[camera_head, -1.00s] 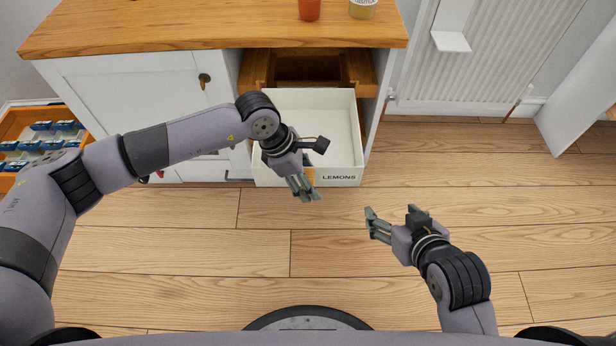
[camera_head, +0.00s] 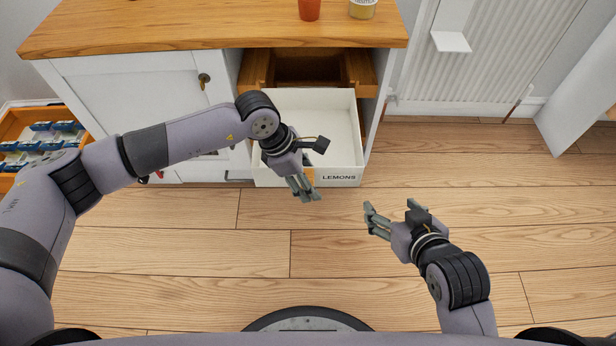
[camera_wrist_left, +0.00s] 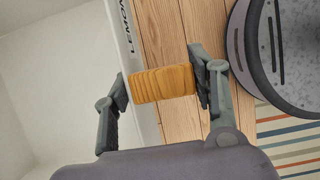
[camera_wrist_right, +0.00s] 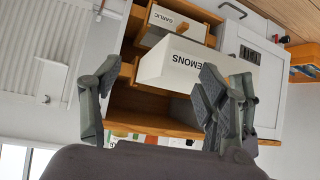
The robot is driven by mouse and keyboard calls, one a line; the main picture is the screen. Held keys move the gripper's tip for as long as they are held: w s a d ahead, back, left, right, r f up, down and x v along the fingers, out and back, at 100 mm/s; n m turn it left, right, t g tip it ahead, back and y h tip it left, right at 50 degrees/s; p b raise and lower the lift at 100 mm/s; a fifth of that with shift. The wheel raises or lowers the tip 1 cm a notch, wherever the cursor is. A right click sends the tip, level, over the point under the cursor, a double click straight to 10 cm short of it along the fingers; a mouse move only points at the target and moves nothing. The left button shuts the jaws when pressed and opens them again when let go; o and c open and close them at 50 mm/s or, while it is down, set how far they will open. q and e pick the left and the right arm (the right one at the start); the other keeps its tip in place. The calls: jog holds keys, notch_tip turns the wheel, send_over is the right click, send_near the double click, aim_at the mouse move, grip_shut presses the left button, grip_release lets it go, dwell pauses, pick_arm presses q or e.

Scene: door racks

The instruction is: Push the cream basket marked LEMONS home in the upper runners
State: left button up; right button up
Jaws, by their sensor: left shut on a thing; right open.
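The cream basket marked LEMONS (camera_head: 340,181) sticks out of the cabinet opening, well forward of its front edge. It looks empty where its inside shows; my left arm hides part of it. My left gripper (camera_head: 303,188) is at its front wall. In the left wrist view my left gripper (camera_wrist_left: 163,82) is shut on the basket's ribbed wooden handle (camera_wrist_left: 160,84), a finger on each side. My right gripper (camera_head: 392,211) is open and empty over the floor, right of the basket and apart from it. The basket shows beyond my right gripper in the right wrist view (camera_wrist_right: 167,65).
Wooden runners (camera_head: 359,72) line the cabinet opening. In the inverted right wrist view, a basket marked GARLIC (camera_wrist_right: 177,22) sits in the bay below. A worktop (camera_head: 200,25) overhangs the cabinet. A radiator (camera_head: 490,60) stands right. The floor in front is clear.

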jog(key=shift+w, duration=0.1)
jog(key=shift+w+a+r+t, duration=0.2)
jog(key=shift+w+r+t, duration=0.15)
jog(key=shift+r+t, duration=0.05)
dwell(0.7)
jog(key=shift+w+a+r+t, duration=0.2)
jog(key=shift+w+r+t, duration=0.25)
jog(key=shift+r, duration=0.1)
jog(key=shift+b, duration=0.35)
jog(key=shift+w+a+r+t+y, duration=0.25)
jog(key=shift+w+r+t, duration=0.2)
jog(key=shift+r, duration=0.15)
jog(key=shift+w+a+r+t+y, duration=0.1)
jog(key=shift+w+r+t+y, duration=0.25)
jog(key=shift+r, duration=0.25)
jog(key=shift+s+f, duration=0.15)
jog(key=shift+f, duration=0.1)
